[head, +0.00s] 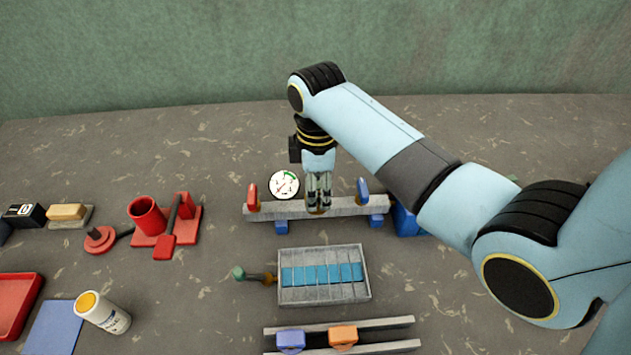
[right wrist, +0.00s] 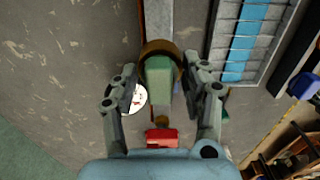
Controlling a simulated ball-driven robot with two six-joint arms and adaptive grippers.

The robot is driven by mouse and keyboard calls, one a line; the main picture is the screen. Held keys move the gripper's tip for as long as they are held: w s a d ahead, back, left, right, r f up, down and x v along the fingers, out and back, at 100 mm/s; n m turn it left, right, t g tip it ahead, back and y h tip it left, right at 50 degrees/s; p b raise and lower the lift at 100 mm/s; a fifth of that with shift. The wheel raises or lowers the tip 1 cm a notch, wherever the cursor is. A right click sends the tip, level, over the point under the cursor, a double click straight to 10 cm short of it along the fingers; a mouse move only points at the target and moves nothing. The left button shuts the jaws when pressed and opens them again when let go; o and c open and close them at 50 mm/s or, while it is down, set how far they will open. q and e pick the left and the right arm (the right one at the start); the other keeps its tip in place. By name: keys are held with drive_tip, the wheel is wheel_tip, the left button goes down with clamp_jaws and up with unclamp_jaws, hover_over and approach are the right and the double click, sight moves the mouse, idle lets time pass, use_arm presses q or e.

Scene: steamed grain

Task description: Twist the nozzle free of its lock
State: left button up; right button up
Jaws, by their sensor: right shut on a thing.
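My right gripper (head: 318,205) points down at the middle of a grey bar (head: 278,211) in the head view. In the right wrist view, its fingers (right wrist: 160,74) stand on both sides of a green nozzle-like piece (right wrist: 158,78) and are shut on it. A brown ring (right wrist: 163,47) sits around the far end of this piece, by the bar. In the head view the fingers mostly hide the piece. Whether it is locked or turned cannot be told. My left gripper is not in view.
A red lever (head: 253,197) and a blue lever (head: 362,190) flank my gripper on the bar. A white gauge (head: 284,184) stands behind it. A grey tray (head: 325,299) with blue blocks lies in front, beside a green knob (head: 239,273). Red fixtures (head: 148,217) stand left.

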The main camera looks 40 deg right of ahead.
drive_tip(key=shift+c, duration=0.2)
idle(0.3)
drive_tip(key=shift+r+n+p, duration=0.1)
drive_tip(key=shift+n+p, duration=0.7)
drive_tip(key=shift+n, duration=0.4)
drive_tip(key=n, duration=0.2)
drive_tip(key=shift+n, duration=1)
drive_tip(key=shift+c, duration=0.2)
